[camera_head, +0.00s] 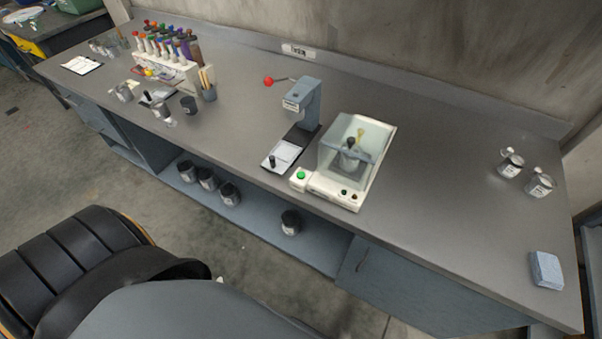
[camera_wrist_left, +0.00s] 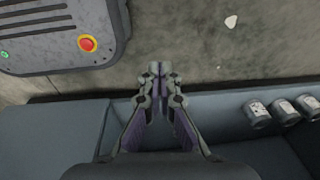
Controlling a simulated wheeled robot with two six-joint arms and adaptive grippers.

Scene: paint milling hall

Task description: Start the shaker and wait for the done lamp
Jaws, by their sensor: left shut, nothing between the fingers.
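The shaker (camera_head: 319,186) stands on the bench right of centre in the head view. Its clear lid (camera_head: 373,133) is down over a can (camera_head: 349,159). A green button (camera_head: 301,175) sits on a small white block at its front left corner. Small round dark fittings (camera_head: 345,192) are on its front panel; I cannot tell whether any is a lit lamp. My left gripper (camera_wrist_left: 160,72) shows only in the left wrist view, shut and empty, above the floor and beside the bench's lower shelf. My right gripper is in neither view.
A press with a red-knobbed lever (camera_head: 268,81) stands left of the shaker. A bottle rack (camera_head: 172,68) is at the left. Dark-lidded cans (camera_head: 229,194) stand on the lower shelf.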

